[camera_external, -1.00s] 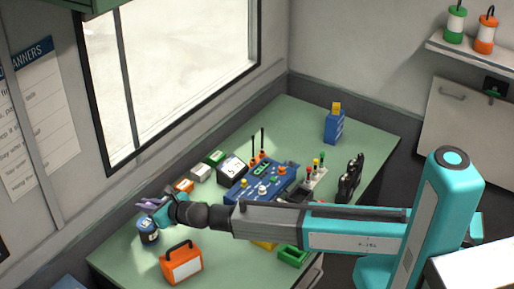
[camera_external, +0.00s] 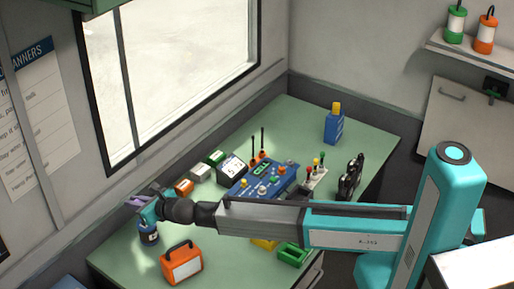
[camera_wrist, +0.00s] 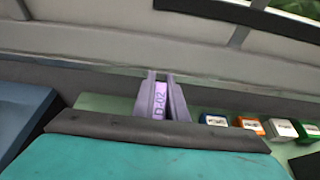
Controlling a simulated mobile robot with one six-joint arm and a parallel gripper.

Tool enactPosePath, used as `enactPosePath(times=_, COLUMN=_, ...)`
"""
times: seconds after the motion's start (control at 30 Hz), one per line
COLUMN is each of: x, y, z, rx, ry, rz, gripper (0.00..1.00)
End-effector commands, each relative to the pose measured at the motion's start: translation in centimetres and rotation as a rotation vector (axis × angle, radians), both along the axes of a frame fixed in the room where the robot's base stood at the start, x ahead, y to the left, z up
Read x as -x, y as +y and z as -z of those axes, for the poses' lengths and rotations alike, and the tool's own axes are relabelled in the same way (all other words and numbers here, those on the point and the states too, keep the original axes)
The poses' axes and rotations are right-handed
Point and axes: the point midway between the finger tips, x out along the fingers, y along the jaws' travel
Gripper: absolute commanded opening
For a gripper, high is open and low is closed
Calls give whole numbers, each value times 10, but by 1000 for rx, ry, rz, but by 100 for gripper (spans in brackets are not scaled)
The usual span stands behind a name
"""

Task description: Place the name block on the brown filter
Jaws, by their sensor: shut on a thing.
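My gripper (camera_wrist: 161,74) is shut on a pale purple block (camera_wrist: 160,99), which I take for the name block; its dark lettering looks like "D-02". The block stands between the two grey-purple fingers. The block is too small to make out there. I cannot pick out a brown filter in either view.
Small boxes line the table's window side: orange (camera_wrist: 250,125), white (camera_wrist: 282,129) and green (camera_wrist: 312,131). An orange case (camera_external: 182,265) stands at the front left. A blue control box (camera_external: 262,182) stands mid-table. The wall and window are close behind my gripper.

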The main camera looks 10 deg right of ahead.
Motion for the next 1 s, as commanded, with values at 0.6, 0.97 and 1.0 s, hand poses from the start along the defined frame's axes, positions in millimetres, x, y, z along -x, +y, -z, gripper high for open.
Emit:
enactPosePath(times=0.6, x=-2, y=3, z=35, rx=0, ry=0, rz=0, gripper=0)
enactPosePath(times=0.97, x=-2, y=2, z=38, rx=0, ry=0, rz=0, gripper=31)
enactPosePath(times=1.0, x=-2, y=3, z=38, rx=0, ry=0, rz=0, gripper=31)
